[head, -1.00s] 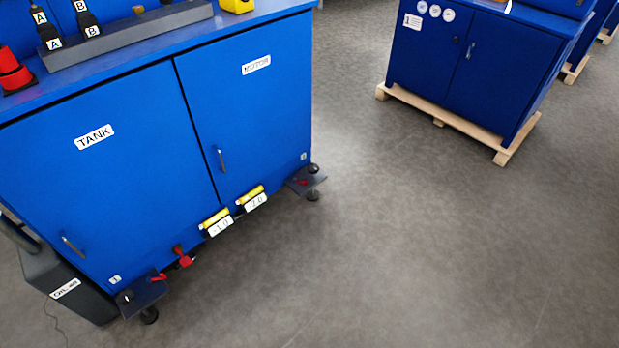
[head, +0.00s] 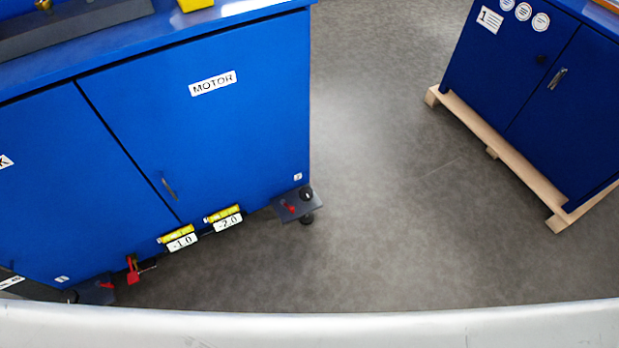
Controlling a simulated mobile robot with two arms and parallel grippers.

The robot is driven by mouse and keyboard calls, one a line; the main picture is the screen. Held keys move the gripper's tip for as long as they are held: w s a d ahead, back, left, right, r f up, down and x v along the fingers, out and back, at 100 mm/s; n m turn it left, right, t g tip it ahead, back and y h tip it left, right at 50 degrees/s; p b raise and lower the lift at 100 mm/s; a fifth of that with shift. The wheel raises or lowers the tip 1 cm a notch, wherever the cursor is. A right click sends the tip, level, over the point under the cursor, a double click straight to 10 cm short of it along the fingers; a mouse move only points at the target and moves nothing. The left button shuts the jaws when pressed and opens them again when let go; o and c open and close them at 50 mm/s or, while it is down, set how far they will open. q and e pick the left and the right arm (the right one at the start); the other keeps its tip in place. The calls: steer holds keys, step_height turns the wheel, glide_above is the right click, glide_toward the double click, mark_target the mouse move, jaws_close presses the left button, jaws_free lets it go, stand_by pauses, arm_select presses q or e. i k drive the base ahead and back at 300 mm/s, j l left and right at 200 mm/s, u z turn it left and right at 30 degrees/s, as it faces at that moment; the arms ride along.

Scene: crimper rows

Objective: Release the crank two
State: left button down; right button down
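At the lower right corner of the blue cabinet (head: 250,130) a dark corner foot plate (head: 314,206) sticks out under a small "2" label (head: 297,177). It carries a small red crank (head: 289,208) and a black knob (head: 306,193). A round black foot (head: 306,219) stands below it on the floor. The crank is too small to tell how far it is turned. Neither of my grippers is in view, and nothing touches the crank.
Yellow gauges marked -1.0 (head: 181,242) and -2.0 (head: 228,222) hang at the cabinet's lower edge, with a red fitting (head: 132,269) to their left. Another foot plate (head: 95,290) is partly hidden. A second blue cabinet (head: 530,75) stands on a wooden pallet (head: 497,157). Grey floor (head: 400,220) between is clear.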

mark_target(282, 202)
steer(key=i+l+u, duration=0.1)
steer(key=i+l, duration=0.25)
steer(key=l, duration=0.25)
steer(key=i+l+u, duration=0.15)
steer(key=i+l, duration=0.25)
steer(key=l, duration=0.25)
steer(key=i+l+u, duration=0.15)
steer(key=l, duration=0.15)
steer(key=i+l, duration=0.15)
steer(key=l, duration=0.2)
steer(key=u, duration=0.05)
